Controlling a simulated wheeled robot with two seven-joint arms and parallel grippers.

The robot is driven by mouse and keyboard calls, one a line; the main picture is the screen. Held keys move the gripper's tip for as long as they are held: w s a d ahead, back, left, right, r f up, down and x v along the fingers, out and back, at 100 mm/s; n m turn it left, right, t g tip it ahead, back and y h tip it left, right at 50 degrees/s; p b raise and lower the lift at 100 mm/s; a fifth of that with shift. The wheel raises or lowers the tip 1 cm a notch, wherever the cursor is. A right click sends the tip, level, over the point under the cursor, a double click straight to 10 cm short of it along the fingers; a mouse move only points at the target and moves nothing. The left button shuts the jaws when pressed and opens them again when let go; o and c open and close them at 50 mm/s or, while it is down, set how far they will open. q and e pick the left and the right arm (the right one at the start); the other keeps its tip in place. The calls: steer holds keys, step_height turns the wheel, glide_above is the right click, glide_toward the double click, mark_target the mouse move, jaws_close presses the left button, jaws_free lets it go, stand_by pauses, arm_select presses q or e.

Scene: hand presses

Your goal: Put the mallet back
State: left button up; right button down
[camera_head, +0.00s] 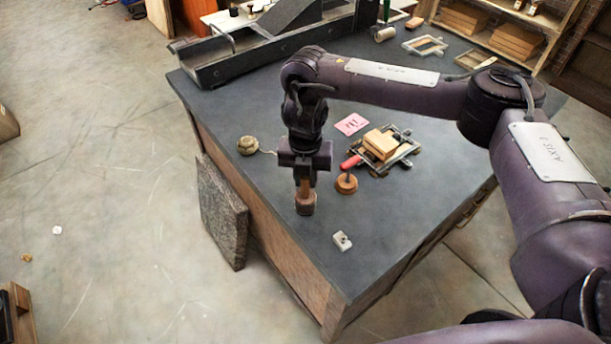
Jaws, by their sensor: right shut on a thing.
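My right gripper (305,173) points straight down over the near left part of the dark table top (400,215). It is shut on the upright handle of the mallet (306,204). The mallet's brown wooden head is at the bottom, at or just above the table top; I cannot tell if it touches. The gripper's fingers hide the upper part of the handle. My left gripper is not in view.
Close right of the mallet stand a round wooden piece with a post (347,184) and a red handle (351,163). Behind are a metal frame with wooden blocks (380,145) and a pink card (351,124). A twine ball (247,146) lies left, a small metal block (342,241) in front.

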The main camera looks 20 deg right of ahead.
steer(key=shift+f, duration=0.15)
steer(key=c, duration=1.2)
jaws_free()
steer(key=shift+c, duration=0.2)
steer(key=shift+r, duration=0.45)
step_height(320, 180, up, 12)
steer(key=shift+f+b, duration=0.25)
steer(key=shift+b, duration=0.1)
steer(key=shift+s+f, duration=0.1)
